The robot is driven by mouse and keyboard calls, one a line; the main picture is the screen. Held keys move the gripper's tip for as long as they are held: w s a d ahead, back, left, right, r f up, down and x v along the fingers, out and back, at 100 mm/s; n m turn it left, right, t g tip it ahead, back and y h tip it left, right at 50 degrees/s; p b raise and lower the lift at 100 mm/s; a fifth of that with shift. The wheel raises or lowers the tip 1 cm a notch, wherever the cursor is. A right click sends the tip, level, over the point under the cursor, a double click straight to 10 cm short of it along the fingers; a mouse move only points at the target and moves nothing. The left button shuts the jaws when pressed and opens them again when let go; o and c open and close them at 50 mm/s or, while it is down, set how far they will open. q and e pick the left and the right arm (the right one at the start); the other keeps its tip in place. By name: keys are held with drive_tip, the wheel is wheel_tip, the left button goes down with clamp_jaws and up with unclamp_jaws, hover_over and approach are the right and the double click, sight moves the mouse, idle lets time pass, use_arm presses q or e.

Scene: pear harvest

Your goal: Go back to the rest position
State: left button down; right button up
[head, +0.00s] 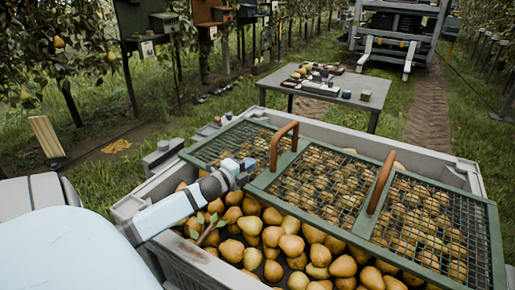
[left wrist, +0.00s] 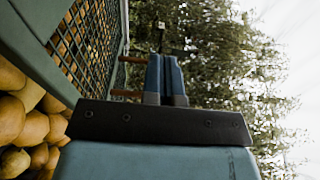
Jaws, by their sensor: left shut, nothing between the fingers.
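My left arm reaches in from the left in the head view. Its gripper (head: 246,165) is over the near-left part of the pear crate, close to the green mesh lid (head: 355,222). In the left wrist view the two blue fingers (left wrist: 166,75) are side by side, shut, with nothing between them. The picture does not show whether the gripper touches the lid. My right gripper is not in view.
The large grey crate (head: 130,206) holds many pears, bare in front and under the mesh lid behind. Two brown handles (head: 283,145) (head: 381,183) stand up from the lid. A grey table (head: 345,97) with small items stands behind. Trees and boxes line the left.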

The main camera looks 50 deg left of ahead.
use_arm(q)
drive_tip(key=shift+s, duration=0.45)
